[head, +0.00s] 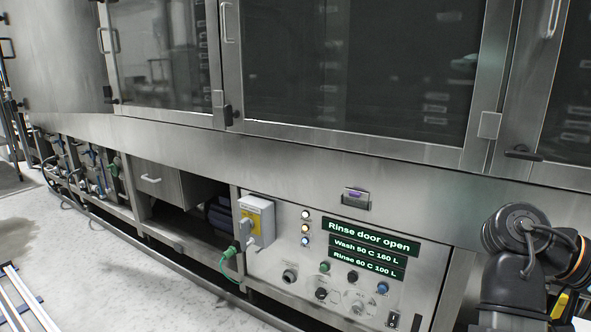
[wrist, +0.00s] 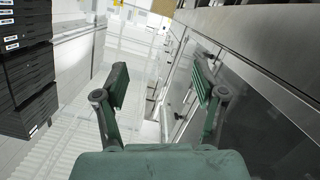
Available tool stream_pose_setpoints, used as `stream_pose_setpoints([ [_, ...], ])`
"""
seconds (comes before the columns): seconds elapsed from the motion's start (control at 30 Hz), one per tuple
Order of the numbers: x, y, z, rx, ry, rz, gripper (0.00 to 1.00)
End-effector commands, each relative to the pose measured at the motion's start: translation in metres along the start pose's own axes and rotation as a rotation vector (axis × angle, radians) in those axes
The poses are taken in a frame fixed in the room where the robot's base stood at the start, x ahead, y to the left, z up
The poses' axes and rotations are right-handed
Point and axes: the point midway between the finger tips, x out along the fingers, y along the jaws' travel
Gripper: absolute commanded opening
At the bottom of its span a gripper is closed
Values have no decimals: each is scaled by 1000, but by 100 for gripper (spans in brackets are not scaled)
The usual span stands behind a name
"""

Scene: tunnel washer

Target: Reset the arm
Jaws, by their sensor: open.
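My gripper (wrist: 160,92) shows in the wrist view with its two green-padded fingers spread apart. It is open and nothing is between the fingers. It is not seen in the head view, where only part of my dark arm shows at the lower right edge. The tunnel washer (head: 400,165) fills the head view, with glass doors above and a control panel (head: 345,270) below. The panel's display (head: 370,237) reads "Rinse door open", "Wash 50 C 160 L" and "Rinse 60 C 100 L".
In the wrist view, stacked black crates (wrist: 28,75) stand at the left and a steel washer face (wrist: 255,45) runs along the right. The floor (head: 105,260) at left is mostly clear.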

Motion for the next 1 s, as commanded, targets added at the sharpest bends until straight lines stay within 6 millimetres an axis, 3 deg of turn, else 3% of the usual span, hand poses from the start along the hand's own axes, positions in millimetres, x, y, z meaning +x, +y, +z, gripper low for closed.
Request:
stream_pose_setpoints([
  [0.27,-12,-45,0,-135,12,-77,70],
  [0.47,-26,-95,11,-290,19,-165,70],
  [0.7,-51,-168,49,-541,15,-309,70],
  [1.0,-82,-232,123,-839,-19,-479,70],
])
